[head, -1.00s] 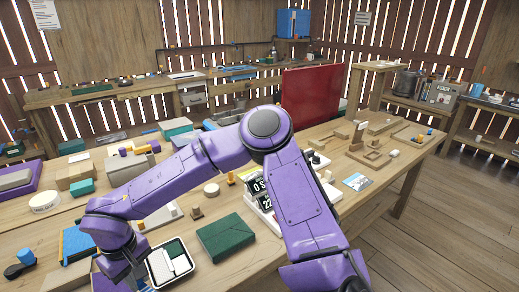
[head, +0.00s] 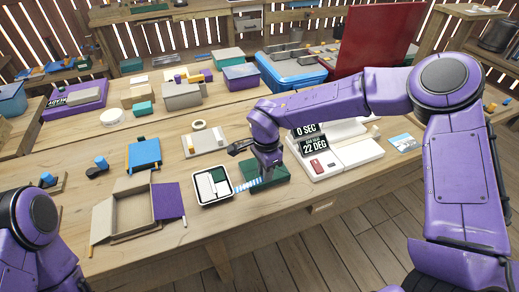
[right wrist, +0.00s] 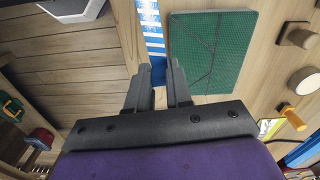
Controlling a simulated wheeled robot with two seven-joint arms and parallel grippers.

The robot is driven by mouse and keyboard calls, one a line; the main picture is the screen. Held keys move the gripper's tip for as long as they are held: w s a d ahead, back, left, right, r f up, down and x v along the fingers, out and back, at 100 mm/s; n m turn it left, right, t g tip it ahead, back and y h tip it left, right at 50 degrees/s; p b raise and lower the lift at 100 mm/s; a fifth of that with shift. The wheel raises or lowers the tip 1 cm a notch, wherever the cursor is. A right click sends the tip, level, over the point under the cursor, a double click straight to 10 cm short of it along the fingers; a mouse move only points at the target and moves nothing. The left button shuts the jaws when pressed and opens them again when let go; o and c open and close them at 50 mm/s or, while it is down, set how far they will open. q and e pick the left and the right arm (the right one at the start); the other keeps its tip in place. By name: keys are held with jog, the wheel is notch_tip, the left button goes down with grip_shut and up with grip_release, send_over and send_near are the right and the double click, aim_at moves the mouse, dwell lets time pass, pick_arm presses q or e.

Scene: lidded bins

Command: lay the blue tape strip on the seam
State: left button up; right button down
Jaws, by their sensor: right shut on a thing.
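The blue tape strip (right wrist: 152,38), with white markings, is held at one end by my right gripper (right wrist: 158,82), which is shut on it. The strip also shows in the head view (head: 246,185), between a white-rimmed tray and a green flat block. The right gripper (head: 267,170) is over that green block (head: 272,182). In the right wrist view the green block (right wrist: 222,48) lies just right of the strip, apart from it in the picture. Thin dark lines cross its top; I cannot tell which is the seam. My left gripper is out of view.
The white-rimmed tray (head: 205,201) with pale pieces stands left of the strip. An open cardboard box (head: 103,222) is further left. A white device with number displays (head: 345,158) stands to the right. Bare wood lies in front of the green block.

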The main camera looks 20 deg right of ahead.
pick_arm(q)
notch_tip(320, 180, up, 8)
jog(key=p, duration=0.6)
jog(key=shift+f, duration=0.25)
pick_arm(e)
jog(key=w+m, duration=0.1)
jog(key=m, duration=0.5)
jog(key=w+a+r+m, duration=0.1)
jog(key=m, duration=0.5)
jog(key=w+m, duration=0.1)
jog(key=m, duration=0.6)
jog(key=shift+a+r, duration=0.2)
jog(key=shift+r, duration=0.2)
pick_arm(q)
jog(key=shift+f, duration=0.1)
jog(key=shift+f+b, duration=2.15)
jog(key=shift+b, duration=0.05)
pick_arm(e)
jog(key=shift+w+f, duration=0.1)
jog(key=shift+f, duration=2.8)
pick_arm(q)
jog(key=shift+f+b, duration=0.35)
jog(key=shift+b, duration=0.05)
pick_arm(e)
jog(key=shift+f, duration=0.5)
jog(key=c, duration=0.9)
grip_release()
jog(key=shift+c, duration=0.2)
